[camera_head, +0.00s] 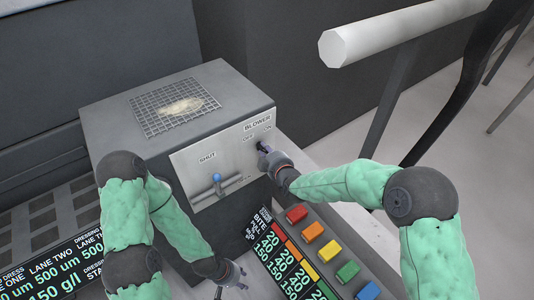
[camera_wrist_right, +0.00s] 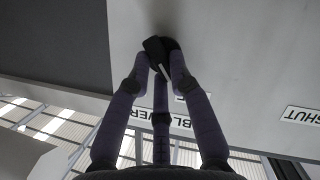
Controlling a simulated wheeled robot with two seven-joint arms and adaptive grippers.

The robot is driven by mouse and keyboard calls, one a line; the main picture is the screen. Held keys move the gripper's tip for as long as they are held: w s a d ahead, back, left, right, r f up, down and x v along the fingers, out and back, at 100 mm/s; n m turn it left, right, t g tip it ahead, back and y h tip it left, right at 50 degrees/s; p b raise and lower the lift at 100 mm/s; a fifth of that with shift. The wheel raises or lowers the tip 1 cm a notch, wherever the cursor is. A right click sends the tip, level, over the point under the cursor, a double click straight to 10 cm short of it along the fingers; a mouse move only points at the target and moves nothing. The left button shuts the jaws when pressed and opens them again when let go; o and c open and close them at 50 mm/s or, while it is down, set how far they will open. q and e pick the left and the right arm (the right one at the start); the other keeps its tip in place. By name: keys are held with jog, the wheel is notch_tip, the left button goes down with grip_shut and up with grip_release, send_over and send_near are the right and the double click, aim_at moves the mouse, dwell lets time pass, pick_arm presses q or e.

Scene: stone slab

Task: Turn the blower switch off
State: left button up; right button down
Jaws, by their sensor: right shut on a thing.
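The blower switch is a black rotary knob with a white pointer line, on the pale front panel under the BLOWER label (camera_head: 257,122). OFF and ON labels sit above it. The knob (camera_wrist_right: 158,46) shows clearly in the right wrist view. My right gripper (camera_head: 266,154) is at the panel, and its fingers (camera_wrist_right: 160,75) are closed around the knob. In the head view the gripper mostly hides the knob, so I cannot tell its setting there. My left gripper (camera_head: 240,279) is low in the middle, away from the switch, with its fingers apart and empty.
A blue-tipped lever (camera_head: 216,178) stands in a slot under SHUT, left of the switch. A mesh grille (camera_head: 172,104) tops the grey box. Coloured buttons (camera_head: 313,231) and a dark sign board lie below my right arm. A white pipe (camera_head: 400,28) crosses the upper right.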

jog(key=shift+s+f+n, duration=0.15)
jog(key=shift+f+n, duration=0.1)
jog(key=shift+n, duration=0.15)
dwell(0.3)
jog(key=c, duration=1.1)
grip_release()
jog(key=shift+r, duration=0.1)
jog(key=shift+r, duration=0.1)
jog(key=v, duration=1.1)
jog(key=shift+s, duration=0.5)
